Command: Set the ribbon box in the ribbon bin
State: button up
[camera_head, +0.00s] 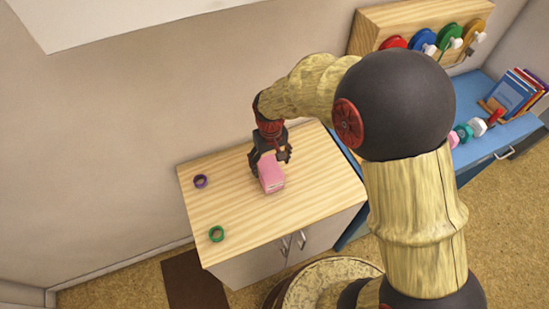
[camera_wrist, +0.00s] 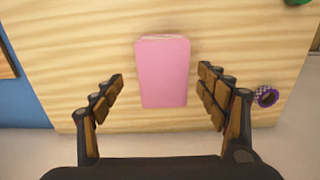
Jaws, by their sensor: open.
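A pink box (camera_head: 270,173), the only box on the wooden cabinet top (camera_head: 310,195), appears to be the ribbon box. My gripper (camera_head: 271,158) is above it, pointing down. In the wrist view the pink box (camera_wrist: 163,72) lies between the two spread fingers of my gripper (camera_wrist: 161,88), with a gap on each side. My gripper is open and holds nothing. I cannot make out a ribbon bin in either view.
A purple ring (camera_head: 200,181) and a green ring (camera_head: 216,234) lie on the cabinet top's left side. A blue table (camera_head: 490,145) with books (camera_head: 515,92) and small dumbbells stands right. A wooden rack (camera_head: 385,22) holds coloured discs behind.

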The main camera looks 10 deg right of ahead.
jog(key=shift+w+f, duration=0.25)
jog(key=shift+f, duration=0.55)
jog(key=shift+a+f+b, duration=0.15)
jog(key=shift+f+b, duration=0.5)
jog(key=shift+f, duration=1.1)
jog(key=shift+a+f+b, duration=0.15)
jog(key=shift+f+b, duration=0.5)
jog(key=shift+f, duration=1.1)
jog(key=shift+c, duration=1)
jog(key=c, duration=1.3)
jog(key=shift+r, duration=0.15)
